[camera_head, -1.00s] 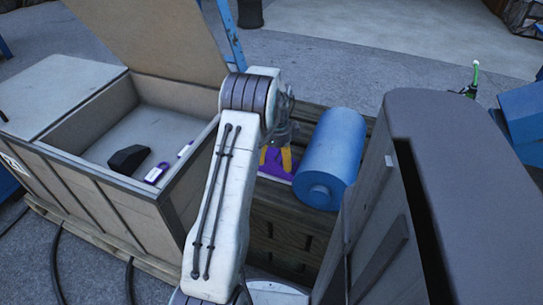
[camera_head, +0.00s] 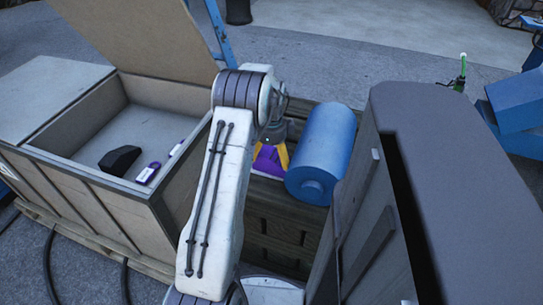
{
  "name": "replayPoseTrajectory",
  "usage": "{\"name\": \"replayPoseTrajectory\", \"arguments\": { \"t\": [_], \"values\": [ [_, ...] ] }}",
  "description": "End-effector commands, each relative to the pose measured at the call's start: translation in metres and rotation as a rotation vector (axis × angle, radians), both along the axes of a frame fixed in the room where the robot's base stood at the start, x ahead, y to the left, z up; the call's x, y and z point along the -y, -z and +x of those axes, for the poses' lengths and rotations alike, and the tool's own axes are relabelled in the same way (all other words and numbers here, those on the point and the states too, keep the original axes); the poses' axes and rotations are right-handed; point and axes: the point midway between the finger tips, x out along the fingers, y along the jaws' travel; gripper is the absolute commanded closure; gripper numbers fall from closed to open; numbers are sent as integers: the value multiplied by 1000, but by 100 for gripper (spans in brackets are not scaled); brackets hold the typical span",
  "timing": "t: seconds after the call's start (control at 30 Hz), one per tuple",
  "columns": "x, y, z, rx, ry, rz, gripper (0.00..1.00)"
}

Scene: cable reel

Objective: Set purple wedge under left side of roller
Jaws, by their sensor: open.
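The blue roller (camera_head: 325,148) lies on a wooden crate (camera_head: 262,222) right of my arm. The purple wedge (camera_head: 267,159) is on the crate top at the left side of the roller, partly hidden by my arm and gripper. My gripper (camera_head: 272,153) has yellow fingertips, open, one on each side of the visible purple part. I cannot tell whether the fingers or the roller touch the wedge.
An open wooden box (camera_head: 120,207) at left holds a black block (camera_head: 119,160) and a small purple-and-white item (camera_head: 149,173). A large grey cabinet-like body (camera_head: 440,180) stands close on the right. A raised lid (camera_head: 140,35) stands behind the box.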

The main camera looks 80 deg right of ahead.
Motion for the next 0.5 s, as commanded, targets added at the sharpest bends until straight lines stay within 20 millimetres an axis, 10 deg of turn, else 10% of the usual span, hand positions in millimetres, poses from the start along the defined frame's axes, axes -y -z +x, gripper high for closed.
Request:
{"name": "replayPoseTrajectory", "arguments": {
  "t": [0.5],
  "values": [
    [0, -37, -1, 0, 2, -2, 0]
  ]
}}
